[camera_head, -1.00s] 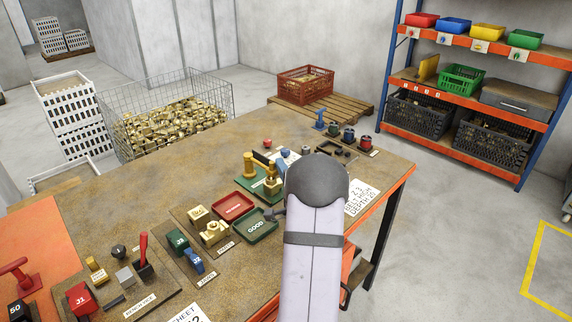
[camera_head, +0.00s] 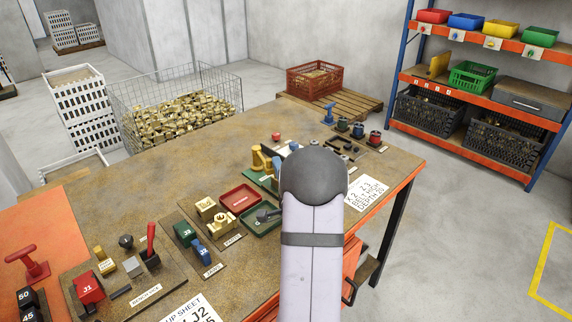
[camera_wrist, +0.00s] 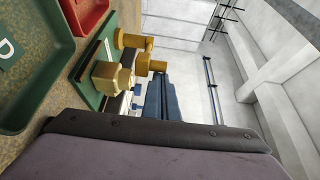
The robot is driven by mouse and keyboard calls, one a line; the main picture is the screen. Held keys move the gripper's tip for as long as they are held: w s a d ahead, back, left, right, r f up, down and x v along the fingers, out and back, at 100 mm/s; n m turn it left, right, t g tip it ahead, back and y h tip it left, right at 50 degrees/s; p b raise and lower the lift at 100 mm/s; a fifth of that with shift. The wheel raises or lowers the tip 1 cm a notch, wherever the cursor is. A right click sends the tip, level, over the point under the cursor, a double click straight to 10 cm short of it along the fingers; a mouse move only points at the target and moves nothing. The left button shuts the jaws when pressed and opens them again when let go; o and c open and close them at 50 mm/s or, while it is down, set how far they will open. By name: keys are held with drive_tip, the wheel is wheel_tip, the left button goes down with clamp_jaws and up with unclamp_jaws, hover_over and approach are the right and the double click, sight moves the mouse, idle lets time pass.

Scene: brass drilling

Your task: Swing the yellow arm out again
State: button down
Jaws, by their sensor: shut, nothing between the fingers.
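The yellow arm (camera_head: 258,158) stands on a green plate at the far middle of the bench in the head view, its right part hidden behind my wrist. In the wrist view the yellow arm (camera_wrist: 133,41) shows with a thick yellow post (camera_wrist: 112,78) on the edge of the green plate (camera_wrist: 92,68). My gripper (camera_wrist: 160,80) shows there as dark blue-grey fingers, shut and empty, close beside the yellow parts. I cannot tell whether they touch. In the head view my wrist hides the fingers.
A red tray (camera_head: 240,198) and a green tray (camera_head: 261,221) lie left of my arm. Blocks labelled J2 (camera_head: 201,251) and J3 (camera_head: 184,233) and brass parts (camera_head: 222,223) stand nearer. A wire bin of brass pieces (camera_head: 180,120) stands behind the bench. The bench's left middle is clear.

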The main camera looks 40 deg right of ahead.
drive_tip(key=w+a+b, duration=0.6)
drive_tip(key=w+a, duration=0.2)
drive_tip(key=a, duration=0.2)
drive_tip(key=shift+w+a+r, duration=0.15)
drive_tip(key=shift+a+r, duration=0.1)
drive_tip(key=shift+r, duration=0.1)
idle(0.4)
drive_tip(key=shift+a, duration=0.15)
drive_tip(key=b+v, duration=0.1)
drive_tip(key=v, duration=0.6)
drive_tip(key=shift+s+d+f, duration=0.25)
drive_tip(key=shift+s+f, duration=0.1)
